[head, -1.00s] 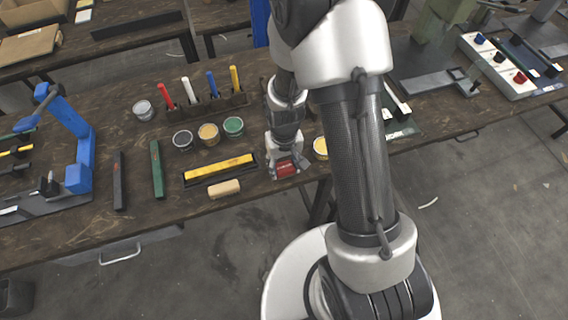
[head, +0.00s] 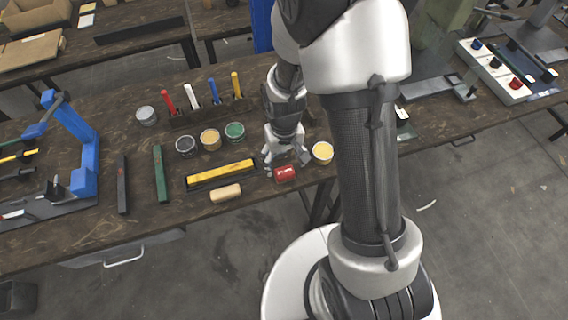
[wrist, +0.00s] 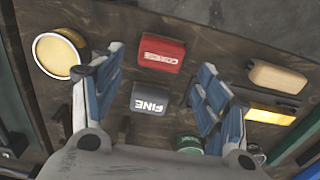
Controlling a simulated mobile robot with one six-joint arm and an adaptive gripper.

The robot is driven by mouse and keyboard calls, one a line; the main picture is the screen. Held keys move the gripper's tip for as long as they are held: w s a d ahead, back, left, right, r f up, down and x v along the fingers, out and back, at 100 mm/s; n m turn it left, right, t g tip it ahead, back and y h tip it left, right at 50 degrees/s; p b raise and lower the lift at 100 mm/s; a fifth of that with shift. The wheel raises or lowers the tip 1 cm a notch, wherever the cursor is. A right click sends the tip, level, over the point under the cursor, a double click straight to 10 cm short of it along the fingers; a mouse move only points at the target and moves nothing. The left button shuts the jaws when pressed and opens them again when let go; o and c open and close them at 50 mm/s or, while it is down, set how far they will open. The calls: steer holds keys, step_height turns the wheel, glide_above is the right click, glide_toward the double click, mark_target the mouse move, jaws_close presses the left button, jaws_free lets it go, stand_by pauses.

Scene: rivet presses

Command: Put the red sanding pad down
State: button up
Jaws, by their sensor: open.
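The red sanding pad (head: 285,174) lies on the dark wooden bench (head: 240,205) near its front edge. In the wrist view the red pad (wrist: 162,53) shows part of a white label and lies beyond a dark pad marked FINE (wrist: 150,99). My gripper (head: 286,165) is open and empty just behind the red pad. In the wrist view its blue-lined fingers (wrist: 158,80) stand wide apart, with both pads seen between them and no finger touching the red one.
A yellow-filled tin (head: 322,152) stands right of my gripper. A tan block (head: 226,193) and a yellow bar in a black tray (head: 187,184) lie to the left. More tins (head: 210,138) stand behind. The bench's front edge is close to the red pad.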

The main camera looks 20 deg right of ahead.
step_height(320, 180, up, 7)
steer(key=p, duration=0.2)
step_height(320, 180, up, 14)
steer(key=t, duration=0.2)
glide_above(284, 169)
steer(key=s, duration=0.4)
steer(key=s+r+t, duration=0.2)
steer(key=s+r, duration=0.7)
steer(key=s, duration=0.2)
steer(key=shift+s+r+t, duration=0.3)
steer(key=shift+s, duration=0.1)
steer(key=shift+o, duration=0.4)
